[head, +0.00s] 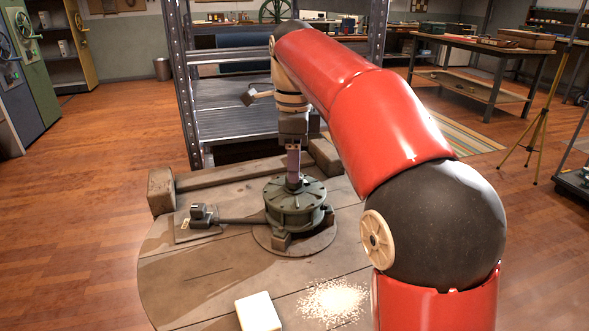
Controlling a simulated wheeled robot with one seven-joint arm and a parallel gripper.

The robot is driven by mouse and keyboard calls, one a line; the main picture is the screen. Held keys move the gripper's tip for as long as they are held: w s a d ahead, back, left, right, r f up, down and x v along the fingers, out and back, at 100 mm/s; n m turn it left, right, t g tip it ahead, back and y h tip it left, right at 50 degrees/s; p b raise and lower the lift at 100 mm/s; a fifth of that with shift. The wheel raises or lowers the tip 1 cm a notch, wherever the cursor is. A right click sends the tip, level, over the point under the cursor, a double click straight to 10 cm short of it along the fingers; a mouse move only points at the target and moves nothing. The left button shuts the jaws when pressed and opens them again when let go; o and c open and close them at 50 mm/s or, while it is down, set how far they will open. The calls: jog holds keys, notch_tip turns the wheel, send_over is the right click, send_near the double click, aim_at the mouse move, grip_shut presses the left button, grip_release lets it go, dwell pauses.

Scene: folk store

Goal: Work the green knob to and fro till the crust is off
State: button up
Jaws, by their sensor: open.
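A dull green round mechanism (297,206) with a ribbed top sits on a round base plate on the wooden table. A dark lever reaches left from it to a small dark block (201,214) on a flat plate. My gripper (293,179) points down over the middle of the mechanism, its fingers at or just above the top. It is open. No separate green knob can be made out; the fingers cover the centre of the top. I cannot tell any crust from the mechanism's worn surface at this size.
The round table (190,265) carries a white block (258,312) and a heap of pale crumbs (333,300) at the front. Wooden beams (230,176) edge its back. A metal shelf rack (230,105) stands close behind. The table's left front is clear.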

jog(key=shift+r, duration=2.65)
jog(key=shift+d, duration=0.1)
